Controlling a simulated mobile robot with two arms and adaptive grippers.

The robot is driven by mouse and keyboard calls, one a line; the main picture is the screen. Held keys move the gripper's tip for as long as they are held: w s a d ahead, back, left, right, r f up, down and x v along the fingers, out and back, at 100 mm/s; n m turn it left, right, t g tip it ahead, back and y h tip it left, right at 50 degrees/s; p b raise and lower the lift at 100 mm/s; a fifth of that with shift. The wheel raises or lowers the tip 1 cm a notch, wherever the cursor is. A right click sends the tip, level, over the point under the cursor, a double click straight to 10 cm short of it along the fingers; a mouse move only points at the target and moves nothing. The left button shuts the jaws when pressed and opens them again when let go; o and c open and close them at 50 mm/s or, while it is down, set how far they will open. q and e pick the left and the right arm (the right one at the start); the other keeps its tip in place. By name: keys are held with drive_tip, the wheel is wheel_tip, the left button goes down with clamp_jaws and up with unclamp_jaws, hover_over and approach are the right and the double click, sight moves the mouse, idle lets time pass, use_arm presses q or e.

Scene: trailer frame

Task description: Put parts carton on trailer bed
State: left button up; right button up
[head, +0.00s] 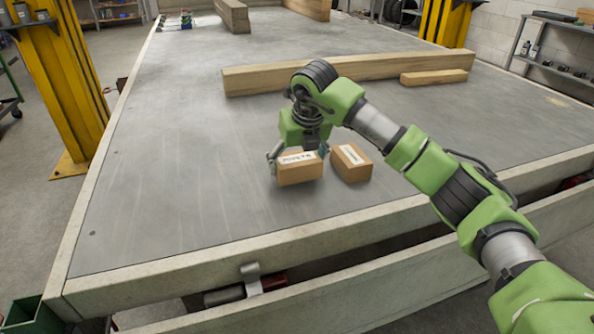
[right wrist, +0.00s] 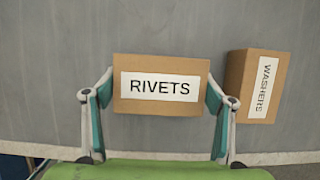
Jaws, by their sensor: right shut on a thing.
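A small brown carton (head: 300,173) with a white label is between the fingers of my right gripper (head: 296,158), over the front middle of the grey trailer bed (head: 180,150). In the right wrist view the carton (right wrist: 160,104) reads RIVETS, and both fingers of the right gripper (right wrist: 158,100) press its sides. A second brown carton (head: 352,168) stands on the bed just right of it; its label reads WASHERS in the right wrist view (right wrist: 240,85). I cannot tell whether the held carton touches the bed. My left gripper is not in view.
A long wooden beam (head: 250,81) lies across the bed behind the cartons, with a shorter block (head: 434,77) at its right. More beams (head: 232,15) lie farther back. Yellow posts (head: 62,80) stand beside the bed. The bed left of the cartons is clear.

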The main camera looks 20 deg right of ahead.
wheel_tip(320, 180, down, 2)
drive_tip(key=shift+f, duration=0.1)
drive_tip(key=o, duration=1.4)
drive_tip(key=shift+c, duration=0.2)
drive_tip(key=shift+s+r, duration=0.1)
drive_tip(key=shift+r, duration=0.25)
drive_tip(key=p+v, duration=0.1)
drive_tip(key=v, duration=1)
drive_tip(key=shift+r, duration=0.2)
drive_tip(key=shift+s, duration=0.1)
